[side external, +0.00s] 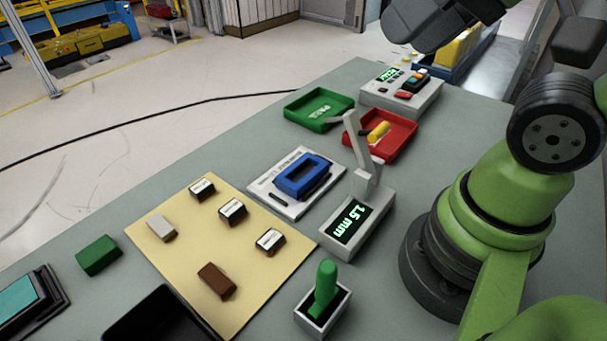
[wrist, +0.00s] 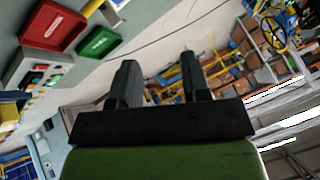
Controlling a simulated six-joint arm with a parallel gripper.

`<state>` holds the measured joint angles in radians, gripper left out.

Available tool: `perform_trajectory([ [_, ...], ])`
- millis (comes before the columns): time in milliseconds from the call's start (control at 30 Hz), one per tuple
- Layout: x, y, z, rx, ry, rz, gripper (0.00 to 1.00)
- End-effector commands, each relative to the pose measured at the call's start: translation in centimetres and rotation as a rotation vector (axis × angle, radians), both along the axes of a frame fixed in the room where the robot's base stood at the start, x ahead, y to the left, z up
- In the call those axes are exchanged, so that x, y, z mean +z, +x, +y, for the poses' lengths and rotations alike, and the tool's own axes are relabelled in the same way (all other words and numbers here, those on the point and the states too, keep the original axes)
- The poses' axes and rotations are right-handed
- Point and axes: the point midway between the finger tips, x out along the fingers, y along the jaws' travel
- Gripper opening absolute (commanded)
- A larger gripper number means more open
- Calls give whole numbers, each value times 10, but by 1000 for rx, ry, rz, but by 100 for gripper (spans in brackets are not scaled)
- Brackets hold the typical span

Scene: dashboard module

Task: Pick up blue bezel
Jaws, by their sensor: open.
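The blue bezel (side external: 303,176) is a rectangular frame with an open middle. In the side external view it lies on a pale plate (side external: 267,188) on the grey table, left of the grey gauge box. In the wrist view my gripper (wrist: 157,75) shows two dark fingers apart with nothing between them. The wrist view looks out past the table toward the room, and the bezel does not show there. My gripper's fingers are not visible in the side external view, so their distance from the bezel cannot be told.
A gauge box (side external: 356,225) reading 1.5 mm with an upright lever stands right of the bezel. Green (side external: 318,109) and red (side external: 387,135) trays lie behind. A yellow mat (side external: 188,240) with several small blocks lies left. A green-handled joystick (side external: 325,290) stands in front.

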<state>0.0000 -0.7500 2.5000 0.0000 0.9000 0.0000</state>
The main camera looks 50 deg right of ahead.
Motion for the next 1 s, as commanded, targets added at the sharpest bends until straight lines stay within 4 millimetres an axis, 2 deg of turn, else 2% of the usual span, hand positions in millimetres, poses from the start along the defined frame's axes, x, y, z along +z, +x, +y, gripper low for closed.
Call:
perform_trajectory([
  [300,0,0,0,0,0,0,42],
  [333,0,0,0,0,0,0,45],
  [533,0,0,0,0,0,0,89],
  [833,0,2,0,-7,4,7,89],
  [1000,-4,23,-2,-111,56,99,89],
])
